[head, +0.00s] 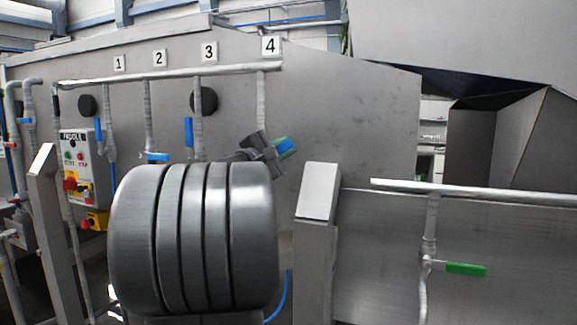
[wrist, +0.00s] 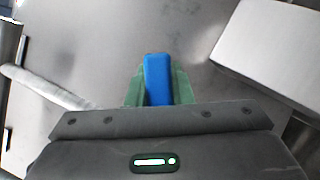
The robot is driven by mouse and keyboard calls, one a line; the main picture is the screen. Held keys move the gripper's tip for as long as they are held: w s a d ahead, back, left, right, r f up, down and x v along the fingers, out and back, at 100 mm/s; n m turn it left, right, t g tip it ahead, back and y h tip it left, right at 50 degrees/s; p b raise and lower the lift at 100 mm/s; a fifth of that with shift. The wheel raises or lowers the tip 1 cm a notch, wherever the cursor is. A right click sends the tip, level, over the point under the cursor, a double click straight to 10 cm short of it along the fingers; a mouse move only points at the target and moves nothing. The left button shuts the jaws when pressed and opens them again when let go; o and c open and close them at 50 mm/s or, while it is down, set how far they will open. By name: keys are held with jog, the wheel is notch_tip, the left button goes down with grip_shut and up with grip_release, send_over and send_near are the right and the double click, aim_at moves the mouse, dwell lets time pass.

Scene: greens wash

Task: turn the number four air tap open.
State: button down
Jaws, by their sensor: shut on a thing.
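The number four sign (head: 271,45) is on the grey steel panel, above a thin down-pipe (head: 262,95). My gripper (head: 284,146) is at the lower end of that pipe, with its green fingers shut on the blue handle of the number four tap (head: 291,147). In the wrist view the blue handle (wrist: 157,80) lies between the two green fingers (wrist: 158,88), which touch it on both sides. My gripper hides the tap's body in the head view, so I cannot tell the handle's angle to the pipe.
Tap two's blue handle (head: 157,156) lies across its pipe. The blue handles of tap one (head: 98,130) and tap three (head: 188,131) stand upright. A slanted-top steel post (head: 318,205) is right of my arm. A green-handled valve (head: 466,269) hangs at lower right.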

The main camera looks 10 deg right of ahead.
jog(key=shift+w+a+r+n+t+y+b, duration=0.15)
jog(key=shift+w+a+r+n+t+b, duration=0.4)
jog(key=shift+n, duration=1)
jog(key=shift+w+a+r+n+t+y+b, duration=0.25)
jog(key=shift+a+r+n+t, duration=0.45)
jog(key=shift+n, duration=0.9)
jog(key=shift+w+a+r+n+t+y+b, duration=0.1)
jog(key=shift+w+a+r+n+t+b, duration=0.5)
jog(key=shift+n, duration=0.95)
jog(key=shift+s+f, duration=0.1)
jog(key=shift+s, duration=0.05)
jog(key=c, duration=1.6)
grip_release()
jog(key=o, duration=0.3)
jog(key=shift+s+d, duration=0.1)
jog(key=shift+d, duration=0.05)
